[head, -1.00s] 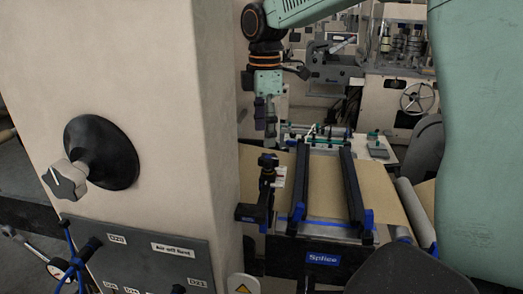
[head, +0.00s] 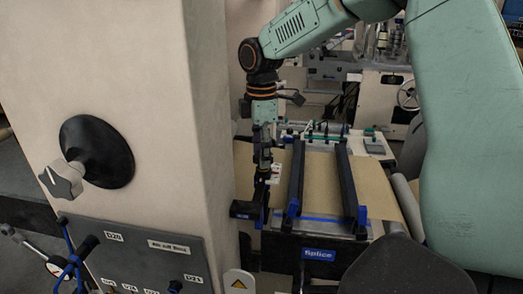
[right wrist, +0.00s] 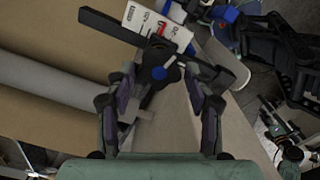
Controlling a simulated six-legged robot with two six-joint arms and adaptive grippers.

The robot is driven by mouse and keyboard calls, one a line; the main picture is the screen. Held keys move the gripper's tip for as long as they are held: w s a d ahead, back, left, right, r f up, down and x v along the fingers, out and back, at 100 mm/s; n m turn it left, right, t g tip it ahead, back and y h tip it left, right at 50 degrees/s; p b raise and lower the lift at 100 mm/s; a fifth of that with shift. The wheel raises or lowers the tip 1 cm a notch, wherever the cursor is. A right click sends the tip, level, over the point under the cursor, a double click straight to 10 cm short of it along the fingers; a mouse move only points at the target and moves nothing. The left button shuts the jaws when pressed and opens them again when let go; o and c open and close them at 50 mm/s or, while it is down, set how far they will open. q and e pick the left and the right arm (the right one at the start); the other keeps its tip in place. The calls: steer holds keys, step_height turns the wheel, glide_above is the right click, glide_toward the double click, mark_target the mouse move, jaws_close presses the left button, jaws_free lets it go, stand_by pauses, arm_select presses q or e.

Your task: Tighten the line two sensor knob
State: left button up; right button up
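The sensor knob, dark with a blue centre (right wrist: 158,73), sits on a black bracket by the splice table, beside a white label with red marks (right wrist: 160,24). In the head view the bracket (head: 246,209) and label (head: 276,174) show, and the knob is mostly hidden by my right gripper (head: 263,155). My right gripper points down over it. In the right wrist view the two fingers of my right gripper (right wrist: 160,92) are spread apart, one on each side of the knob. I cannot tell whether they touch it. My left gripper is not in view.
A beige column with a large grey knob (head: 62,180) and a labelled panel (head: 150,255) stands on the left. Two black rails (head: 348,185) cross the brown web (head: 322,185) above the Splice sign (head: 318,254). A grey roller (right wrist: 60,80) lies near the gripper.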

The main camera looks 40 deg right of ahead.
steer(key=c, duration=0.7)
steer(key=shift+w+m, duration=0.1)
steer(key=shift+m, duration=0.2)
steer(key=m, duration=0.3)
steer(key=shift+w+d+m, duration=0.1)
steer(key=shift+m, duration=0.3)
steer(key=m, duration=0.3)
steer(key=shift+w+d+r+m, duration=0.1)
steer(key=shift+w+m, duration=0.05)
steer(key=shift+m, duration=0.15)
steer(key=m, duration=0.4)
steer(key=shift+w+d+r, duration=0.1)
steer(key=shift+d, duration=0.05)
steer(key=shift+d+m, duration=0.1)
steer(key=shift+m, duration=1.5)
steer(key=shift+c, duration=0.2)
